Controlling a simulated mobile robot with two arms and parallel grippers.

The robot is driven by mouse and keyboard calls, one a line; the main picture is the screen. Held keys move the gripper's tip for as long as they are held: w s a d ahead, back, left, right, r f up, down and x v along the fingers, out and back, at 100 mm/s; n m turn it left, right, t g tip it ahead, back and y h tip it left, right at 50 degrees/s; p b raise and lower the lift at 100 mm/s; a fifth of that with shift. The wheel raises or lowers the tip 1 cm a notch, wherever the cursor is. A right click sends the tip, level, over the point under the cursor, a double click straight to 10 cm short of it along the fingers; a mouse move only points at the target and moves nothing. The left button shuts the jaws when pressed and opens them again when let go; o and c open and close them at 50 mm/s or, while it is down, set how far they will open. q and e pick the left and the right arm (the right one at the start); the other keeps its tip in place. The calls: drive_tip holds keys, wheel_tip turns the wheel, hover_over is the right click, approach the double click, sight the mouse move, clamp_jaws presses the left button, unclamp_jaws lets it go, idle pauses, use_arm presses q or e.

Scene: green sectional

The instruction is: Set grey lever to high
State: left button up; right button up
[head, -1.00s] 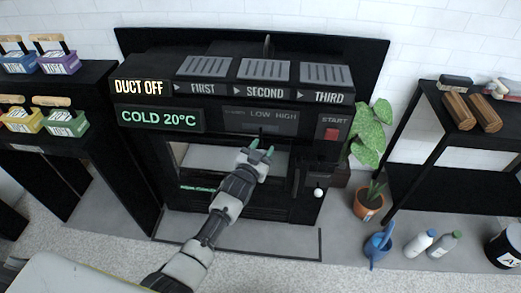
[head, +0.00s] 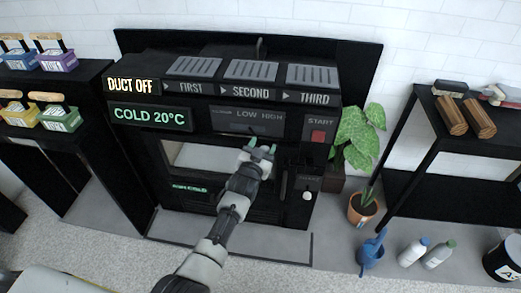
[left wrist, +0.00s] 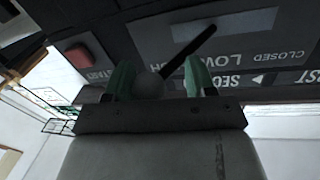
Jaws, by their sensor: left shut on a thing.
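The black machine (head: 205,123) stands in the middle of the head view, with a grey panel (head: 233,115) marked LOW and HIGH. My left gripper (head: 261,149), with green fingertips, is in front of the panel, just below the word HIGH. In the left wrist view the gripper (left wrist: 158,80) is shut on the round grey knob (left wrist: 150,86) of the lever. The lever's dark rod (left wrist: 190,48) slants from the knob to the panel. That view shows the lettering upside down, with HIGH partly hidden by the rod. My right gripper is not in view.
A red START button (head: 318,136) is right of the panel. A white knob (head: 307,196) sits lower on the machine. A plant pot (head: 361,208), a blue watering can (head: 371,250) and bottles (head: 412,250) stand on the floor at right. A black shelf (head: 432,183) is beyond them.

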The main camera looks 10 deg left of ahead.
use_arm(q)
drive_tip(key=shift+w+r, duration=0.25)
drive_tip(key=shift+r, duration=0.35)
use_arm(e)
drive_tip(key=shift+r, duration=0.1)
use_arm(q)
drive_tip(key=o, duration=0.9)
drive_tip(key=shift+c, duration=0.2)
drive_tip(key=shift+w+f, duration=0.2)
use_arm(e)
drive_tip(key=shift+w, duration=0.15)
use_arm(q)
drive_tip(key=shift+s+f, duration=0.2)
drive_tip(key=shift+s, duration=0.1)
drive_tip(key=s+a+p, duration=0.1)
drive_tip(key=s+p, duration=0.1)
drive_tip(key=s, duration=0.8)
drive_tip(key=shift+s, duration=0.15)
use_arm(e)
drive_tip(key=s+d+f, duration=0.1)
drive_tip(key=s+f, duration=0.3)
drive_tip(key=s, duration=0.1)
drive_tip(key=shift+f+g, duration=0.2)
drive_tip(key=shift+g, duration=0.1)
